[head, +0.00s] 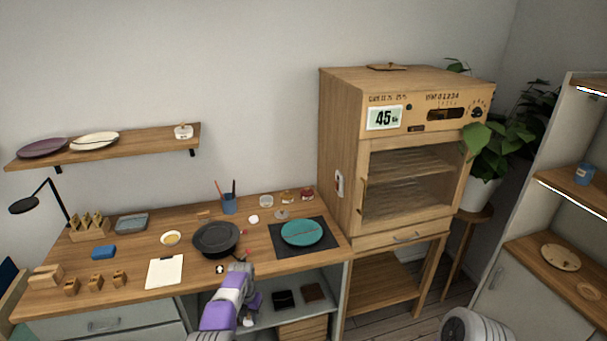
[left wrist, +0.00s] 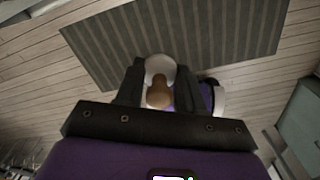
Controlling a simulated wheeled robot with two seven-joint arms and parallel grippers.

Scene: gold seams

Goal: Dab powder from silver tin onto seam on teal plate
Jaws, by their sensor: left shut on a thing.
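The teal plate (head: 301,232) lies on a dark mat (head: 272,240) at the worktop's right, a thin reddish-brown seam crossing it. The silver tin (head: 266,201) stands behind the plate, left of a gold tin (head: 288,197) and a red tin (head: 307,194). A flat silvery disc (head: 281,214) lies in front of the tins. My left gripper (head: 240,269) is at the worktop's front edge, left of and nearer than the plate. In the left wrist view, my left gripper (left wrist: 160,92) is shut on a brown-knobbed tool (left wrist: 158,94) with a pale round end. My right gripper is not in view.
A black round pan-like dish (head: 216,238) stands left of the mat, close to my left gripper. A pen cup (head: 229,204) and a small white piece (head: 253,219) are behind it. The wooden cabinet (head: 338,150) rises to the right. A striped rug (left wrist: 230,35) lies on the floor.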

